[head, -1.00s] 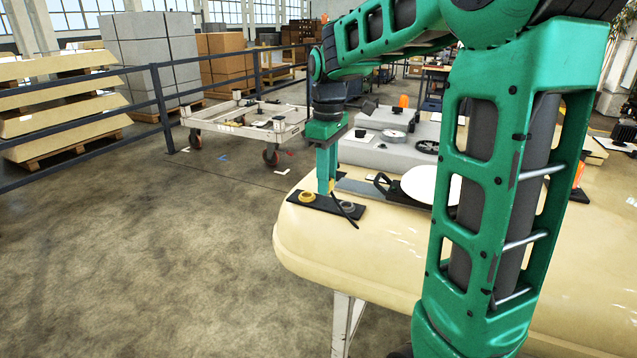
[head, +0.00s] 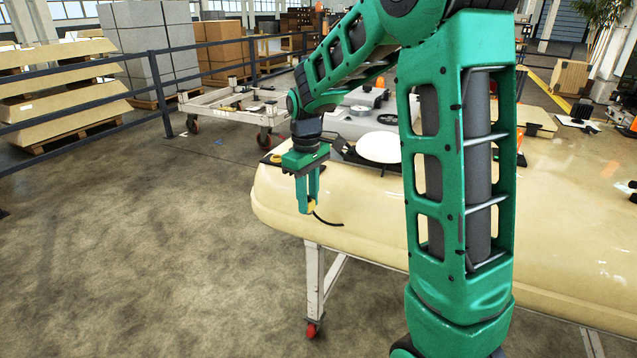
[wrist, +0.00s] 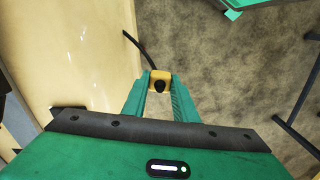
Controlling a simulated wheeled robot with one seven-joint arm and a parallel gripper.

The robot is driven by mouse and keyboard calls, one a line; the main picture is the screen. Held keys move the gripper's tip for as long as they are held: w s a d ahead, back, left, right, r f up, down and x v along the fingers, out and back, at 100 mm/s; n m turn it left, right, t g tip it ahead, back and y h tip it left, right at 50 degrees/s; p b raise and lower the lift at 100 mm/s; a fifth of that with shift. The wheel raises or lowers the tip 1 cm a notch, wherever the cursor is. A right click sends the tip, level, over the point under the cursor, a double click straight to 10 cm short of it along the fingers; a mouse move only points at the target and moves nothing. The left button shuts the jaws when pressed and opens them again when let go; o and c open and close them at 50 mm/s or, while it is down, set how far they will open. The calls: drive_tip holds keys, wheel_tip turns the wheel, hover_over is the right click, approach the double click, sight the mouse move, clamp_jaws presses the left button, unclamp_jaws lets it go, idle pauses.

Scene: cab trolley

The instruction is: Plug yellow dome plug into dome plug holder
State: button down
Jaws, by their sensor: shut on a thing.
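My gripper (head: 310,207) is shut on the yellow dome plug (head: 312,204), with its fingers pointing down. A black cable (head: 329,220) trails from the plug to the right. The plug hangs in front of the cream cab's near edge, apart from the holder.
The cream cab (head: 450,230) rests on a white trolley frame (head: 314,285) with red wheels. A white disc (head: 379,147) and grey parts lie on the cab top. The floor at left is clear.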

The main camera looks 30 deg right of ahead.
drive_tip(key=w+a+f+m, duration=0.1)
drive_tip(key=a+f+m, duration=0.1)
drive_tip(key=f, duration=0.8)
drive_tip(key=a+f+m, duration=0.2)
drive_tip(key=a+f, duration=0.2)
drive_tip(key=f, duration=0.7)
drive_tip(key=shift+w, duration=0.4)
drive_tip(key=shift+a, duration=0.1)
